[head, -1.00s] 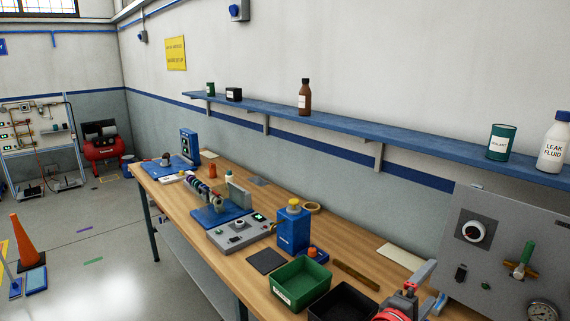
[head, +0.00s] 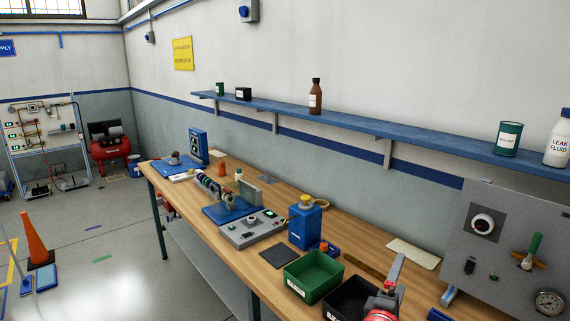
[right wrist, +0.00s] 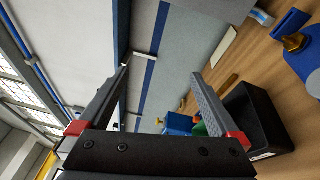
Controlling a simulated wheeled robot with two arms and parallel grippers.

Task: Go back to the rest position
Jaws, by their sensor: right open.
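My right gripper (head: 392,282) shows at the bottom right of the head view, over the near end of the wooden workbench (head: 275,280). In the right wrist view its two grey fingers with red bases are spread wide apart (right wrist: 162,70), with nothing between them. The black bin (head: 345,300) is right beside it in the head view, and the bin also shows just right of the fingers in the wrist view (right wrist: 262,115). My left gripper is in neither view.
A green bin (head: 312,275), a blue box with a yellow top (head: 305,225) and a grey control unit (head: 250,230) stand on the bench. A grey gauge panel (head: 500,245) is at the right. A blue shelf (head: 350,128) runs along the wall. An orange cone (head: 36,240) stands on open floor.

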